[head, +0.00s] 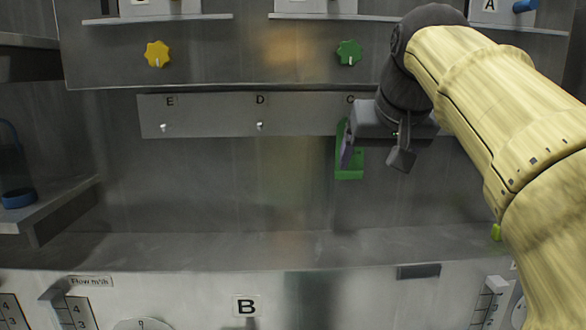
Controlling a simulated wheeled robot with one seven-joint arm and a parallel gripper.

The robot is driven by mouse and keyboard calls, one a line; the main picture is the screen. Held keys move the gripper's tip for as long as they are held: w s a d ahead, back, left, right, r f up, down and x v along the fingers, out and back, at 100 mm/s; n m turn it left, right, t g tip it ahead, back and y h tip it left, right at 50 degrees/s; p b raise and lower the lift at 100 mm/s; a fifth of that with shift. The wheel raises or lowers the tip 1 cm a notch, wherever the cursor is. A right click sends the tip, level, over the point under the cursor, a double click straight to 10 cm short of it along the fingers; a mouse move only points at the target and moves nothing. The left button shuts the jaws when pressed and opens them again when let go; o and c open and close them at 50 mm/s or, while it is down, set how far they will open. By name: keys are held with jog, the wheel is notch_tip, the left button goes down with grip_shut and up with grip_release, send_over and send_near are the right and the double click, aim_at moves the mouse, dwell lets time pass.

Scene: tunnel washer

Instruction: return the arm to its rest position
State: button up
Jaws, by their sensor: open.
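My gripper (376,158) is in the upper right middle of the head view, in front of the hook strip near label C. Its jaws are open, with a gap between the two fingers. A green frame-like thing (349,174) hangs below label C, partly hidden behind my gripper. I cannot tell whether the left finger touches it. My yellow arm comes in from the right edge and bends down to the gripper.
The hook strip (210,118) has bare hooks at E and D. A yellow knob (157,54) and a green knob (348,52) sit above it. A shelf (60,205) with a blue thing (19,198) juts out at left. The ledge (200,248) below is mostly clear.

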jog(key=f+g, duration=0.1)
jog(key=f, duration=0.8)
jog(key=w+f+b, duration=0.1)
jog(key=f, duration=0.8)
jog(key=w+f+g+b, duration=0.1)
jog(key=f, duration=0.7)
jog(key=shift+d+f+g, duration=0.15)
jog(key=shift+f+g, duration=0.15)
jog(key=shift+f, duration=0.1)
jog(key=s+f+g+b, duration=0.1)
jog(key=s+f, duration=0.5)
jog(key=f, duration=0.5)
jog(key=s+f+g+b, duration=0.1)
jog(key=s+f, duration=0.6)
jog(key=f, duration=0.4)
jog(key=shift+a+f+g+b, duration=0.35)
jog(key=shift+a+g, duration=0.05)
jog(key=shift+a, duration=0.05)
jog(key=shift+a, duration=0.1)
